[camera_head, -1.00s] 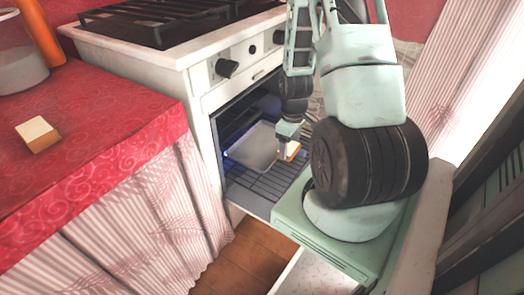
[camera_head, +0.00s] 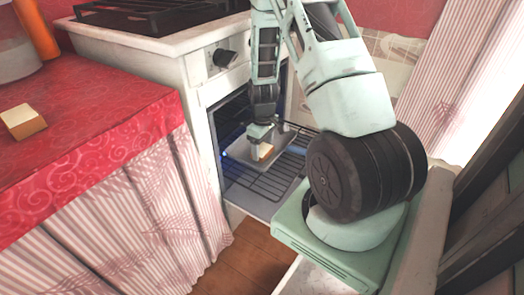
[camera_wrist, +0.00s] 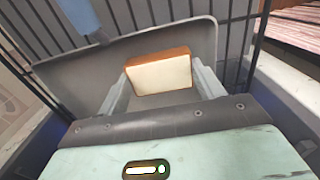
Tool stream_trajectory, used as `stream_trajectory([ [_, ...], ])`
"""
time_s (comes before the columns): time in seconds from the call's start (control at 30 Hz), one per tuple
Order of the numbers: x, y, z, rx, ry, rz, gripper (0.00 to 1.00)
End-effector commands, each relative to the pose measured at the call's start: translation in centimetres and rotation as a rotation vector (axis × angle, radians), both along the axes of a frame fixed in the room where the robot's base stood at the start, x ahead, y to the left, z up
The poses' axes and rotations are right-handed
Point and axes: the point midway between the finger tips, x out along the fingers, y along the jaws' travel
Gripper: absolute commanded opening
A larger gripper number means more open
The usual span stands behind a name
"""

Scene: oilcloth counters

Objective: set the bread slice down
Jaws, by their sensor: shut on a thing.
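My gripper (camera_head: 259,148) is shut on a bread slice (camera_head: 265,152), inside the open oven. In the wrist view, the same slice (camera_wrist: 159,74) shows its pale face and brown crust between my two fingers (camera_wrist: 158,88). A grey baking tray (camera_head: 291,134) lies on the oven rack, below and behind the slice; its flat surface also shows in the wrist view (camera_wrist: 75,75). I cannot tell whether the slice touches the tray. A second bread slice (camera_head: 22,121) lies on the red counter at the left.
The white oven (camera_head: 200,110) stands open, with its wire rack (camera_head: 268,184) pulled toward me. The red oilcloth counter (camera_head: 90,130) is on the left, with a glass container (camera_head: 12,55) and an orange object (camera_head: 37,30) at its back.

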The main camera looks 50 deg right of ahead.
Motion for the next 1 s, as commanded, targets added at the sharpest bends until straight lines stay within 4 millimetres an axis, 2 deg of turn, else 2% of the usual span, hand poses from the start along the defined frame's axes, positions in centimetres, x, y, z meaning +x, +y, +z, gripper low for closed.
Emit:
stream_trajectory([
  [0.03,0.4,0.0,-0.7,-0.002,-0.003,0.002,0.42],
  [0.4,0.4,0.0,-0.7,-0.001,-0.001,0.0,0.42],
  [0.43,0.4,0.0,-0.8,-0.001,-0.002,0.0,0.7],
  [0.5,0.4,0.0,-0.7,-0.001,-0.002,0.0,0.89],
  [0.83,0.4,0.0,-0.3,-0.002,-0.002,0.0,0.89],
  [1.0,0.5,0.0,2.1,-0.003,-0.004,0.0,0.89],
])
